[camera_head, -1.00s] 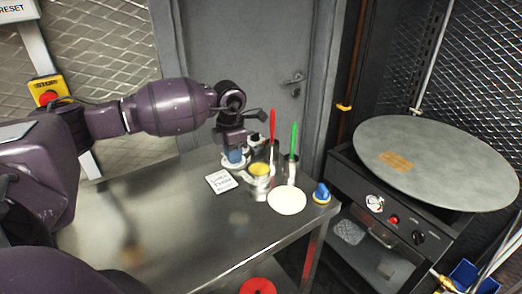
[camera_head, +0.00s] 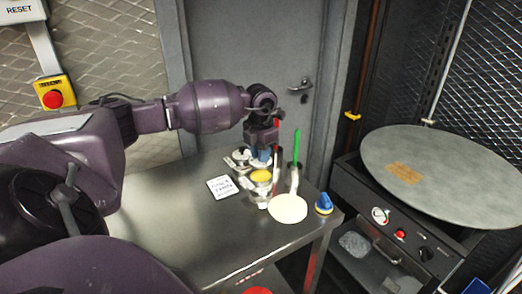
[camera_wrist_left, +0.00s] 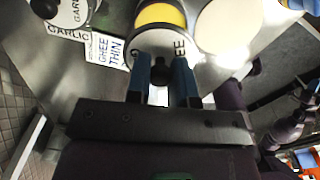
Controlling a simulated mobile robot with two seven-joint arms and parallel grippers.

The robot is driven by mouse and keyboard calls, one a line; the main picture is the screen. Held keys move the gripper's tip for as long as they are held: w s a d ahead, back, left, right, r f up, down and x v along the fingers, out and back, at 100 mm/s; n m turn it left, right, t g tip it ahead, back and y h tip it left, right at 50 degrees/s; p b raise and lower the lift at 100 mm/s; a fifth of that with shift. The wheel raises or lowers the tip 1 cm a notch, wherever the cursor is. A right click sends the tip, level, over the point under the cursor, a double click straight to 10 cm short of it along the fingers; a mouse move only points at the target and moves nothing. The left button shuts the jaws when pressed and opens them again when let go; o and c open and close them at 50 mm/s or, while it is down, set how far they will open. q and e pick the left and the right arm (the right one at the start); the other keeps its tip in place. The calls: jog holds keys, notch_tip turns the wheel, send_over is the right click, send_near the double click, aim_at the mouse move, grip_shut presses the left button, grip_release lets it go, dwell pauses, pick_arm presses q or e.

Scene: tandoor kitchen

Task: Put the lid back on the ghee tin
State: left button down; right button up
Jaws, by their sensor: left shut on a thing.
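The ghee tin (camera_head: 262,188) stands open on the steel table, with yellow ghee (camera_head: 261,175) showing at its top. The ghee also shows in the left wrist view (camera_wrist_left: 160,15). My left gripper (camera_head: 262,158) is just behind the tin's mouth in the head view, pointing down. In the left wrist view my left gripper (camera_wrist_left: 160,85) is shut on the dark knob of the pale ghee lid (camera_wrist_left: 180,47), whose lettering is partly hidden by the fingers. The lid overlaps the tin's near edge in that view; its height above the rim cannot be told. My right gripper is not in view.
A garlic lid (camera_wrist_left: 68,14) with a dark knob is left of the tin. A label card (camera_head: 222,187) lies on the table (camera_head: 215,235). A white disc (camera_head: 288,209), a green-handled utensil (camera_head: 296,147) and a blue-yellow item (camera_head: 323,204) are close by on the right.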

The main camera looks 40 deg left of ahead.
pick_arm(q)
notch_tip(320, 180, down, 2)
jog(key=shift+f+b, duration=0.25)
jog(key=shift+b, duration=0.2)
jog(key=shift+f+b, duration=0.4)
jog(key=shift+f, duration=0.55)
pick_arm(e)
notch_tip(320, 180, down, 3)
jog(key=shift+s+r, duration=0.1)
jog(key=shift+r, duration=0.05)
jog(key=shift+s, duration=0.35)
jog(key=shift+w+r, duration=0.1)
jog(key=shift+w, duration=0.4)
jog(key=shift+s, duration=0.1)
pick_arm(q)
jog(key=shift+f, duration=0.1)
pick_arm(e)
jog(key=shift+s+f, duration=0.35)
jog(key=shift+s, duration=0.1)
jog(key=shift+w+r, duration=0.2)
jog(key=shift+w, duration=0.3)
